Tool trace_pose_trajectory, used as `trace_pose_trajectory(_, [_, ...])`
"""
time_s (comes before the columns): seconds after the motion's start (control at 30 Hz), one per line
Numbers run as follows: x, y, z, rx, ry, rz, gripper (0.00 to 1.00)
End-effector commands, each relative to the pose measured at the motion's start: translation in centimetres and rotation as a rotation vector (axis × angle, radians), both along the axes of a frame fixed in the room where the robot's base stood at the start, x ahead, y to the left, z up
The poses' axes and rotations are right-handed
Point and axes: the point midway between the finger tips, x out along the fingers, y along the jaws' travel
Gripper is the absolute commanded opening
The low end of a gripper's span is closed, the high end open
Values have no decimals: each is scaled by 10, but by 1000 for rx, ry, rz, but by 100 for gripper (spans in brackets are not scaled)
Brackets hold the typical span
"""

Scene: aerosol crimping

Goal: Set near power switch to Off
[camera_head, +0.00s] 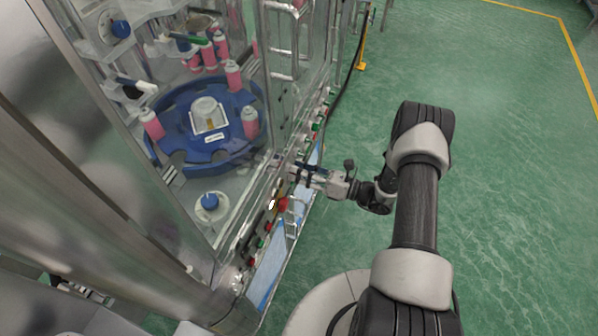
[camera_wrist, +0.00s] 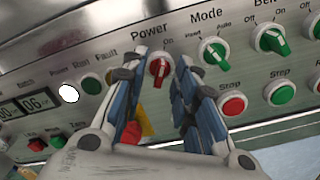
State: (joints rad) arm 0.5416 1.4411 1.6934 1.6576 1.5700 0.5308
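The power switch (camera_wrist: 159,70) is a red rotary knob under the "Power" label in the wrist view. Its handle stands about upright, leaning slightly toward the "On" mark at its upper right. The "Off" mark is not readable, with my left finger near that side. My gripper (camera_wrist: 157,77) is open, with one blue-and-grey finger on each side of the knob. I cannot tell whether either finger touches it. In the head view my gripper (camera_head: 299,172) is at the machine's front control panel, and the knob cannot be made out there.
Green Mode (camera_wrist: 213,54) and Belt (camera_wrist: 273,42) knobs sit to the right, above red (camera_wrist: 232,103) and green (camera_wrist: 280,92) buttons. A red button on yellow (camera_wrist: 132,132) lies below, between the fingers. A glass-walled machine with a blue turntable (camera_head: 181,118) stands behind. Green floor (camera_head: 500,170) is clear at right.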

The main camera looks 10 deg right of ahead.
Motion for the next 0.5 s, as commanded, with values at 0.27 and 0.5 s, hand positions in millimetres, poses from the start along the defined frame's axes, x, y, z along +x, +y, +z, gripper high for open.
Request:
trace_pose_trajectory(0.27, [4, 6, 0, 0, 0, 0, 28])
trace_pose_trajectory(0.5, [4, 5, 0, 0, 0, 0, 19])
